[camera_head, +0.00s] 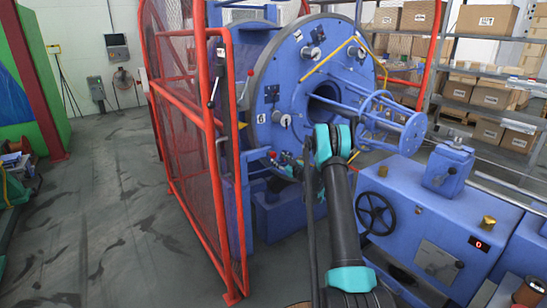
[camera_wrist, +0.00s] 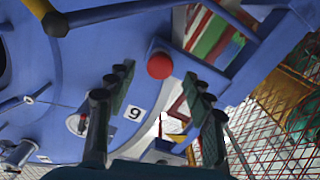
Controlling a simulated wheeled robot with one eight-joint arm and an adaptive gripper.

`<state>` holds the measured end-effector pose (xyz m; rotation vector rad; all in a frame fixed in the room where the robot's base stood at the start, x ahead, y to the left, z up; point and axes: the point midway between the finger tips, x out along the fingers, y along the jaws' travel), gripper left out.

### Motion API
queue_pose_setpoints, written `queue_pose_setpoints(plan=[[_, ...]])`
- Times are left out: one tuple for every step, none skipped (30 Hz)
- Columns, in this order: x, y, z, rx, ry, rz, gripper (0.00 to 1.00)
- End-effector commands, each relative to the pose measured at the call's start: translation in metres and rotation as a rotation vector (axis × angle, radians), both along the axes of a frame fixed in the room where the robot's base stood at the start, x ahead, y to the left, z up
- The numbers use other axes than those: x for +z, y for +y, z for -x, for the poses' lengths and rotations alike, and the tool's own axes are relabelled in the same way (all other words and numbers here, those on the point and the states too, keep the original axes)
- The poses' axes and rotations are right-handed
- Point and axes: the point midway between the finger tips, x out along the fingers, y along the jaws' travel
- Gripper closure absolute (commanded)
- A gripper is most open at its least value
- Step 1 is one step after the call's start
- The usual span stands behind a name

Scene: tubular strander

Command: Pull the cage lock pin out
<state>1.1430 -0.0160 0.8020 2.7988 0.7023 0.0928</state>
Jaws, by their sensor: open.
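A red ball knob (camera_wrist: 160,65) sticks out near the edge of the blue cage disc (camera_wrist: 60,120) in the wrist view. It looks like the head of the cage lock pin. In the head view a small red knob (camera_head: 272,155) shows low on the disc, below the number 6 plate. My gripper (camera_wrist: 157,82) is open and empty. Its two dark fingers stand on either side of the knob in the picture, with gaps on both sides. I cannot tell how far the knob is beyond the fingertips. In the head view my arm hides most of the gripper. The pin's shaft is hidden.
A red mesh guard (camera_head: 190,130) stands left of the disc. A yellow bar (camera_head: 328,62) and a blue tubular frame (camera_head: 385,115) stick out from the disc. A blue machine with a black handwheel (camera_head: 375,213) stands at the right. The floor (camera_head: 100,215) at the left is clear.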

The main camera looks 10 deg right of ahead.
Motion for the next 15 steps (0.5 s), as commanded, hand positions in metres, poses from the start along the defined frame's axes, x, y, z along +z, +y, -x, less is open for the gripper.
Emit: queue_pose_setpoints(plan=[[0.000,0.006,-0.009,0.002,0.000,0.000,0.48],[0.000,0.009,-0.014,0.003,0.000,0.000,0.48],[0.000,0.012,-0.020,0.003,0.000,0.000,0.48],[0.000,0.014,-0.024,0.002,0.000,0.000,0.48],[0.000,0.016,-0.028,0.002,0.000,0.000,0.48],[0.000,0.018,-0.033,0.001,0.000,0.000,0.48],[0.000,0.020,-0.036,0.001,0.000,0.000,0.48],[0.000,0.021,-0.039,0.001,0.000,0.000,0.48],[0.000,0.023,-0.043,0.001,0.000,0.000,0.48],[0.000,0.025,-0.045,0.002,0.000,0.000,0.48],[0.000,0.026,-0.047,0.002,0.000,0.000,0.48],[0.000,0.027,-0.049,0.002,0.000,0.000,0.48],[0.000,0.028,-0.050,0.002,0.000,0.000,0.48],[0.000,0.028,-0.050,0.002,0.000,0.000,0.48],[0.000,0.028,-0.051,0.001,0.000,0.000,0.48]])
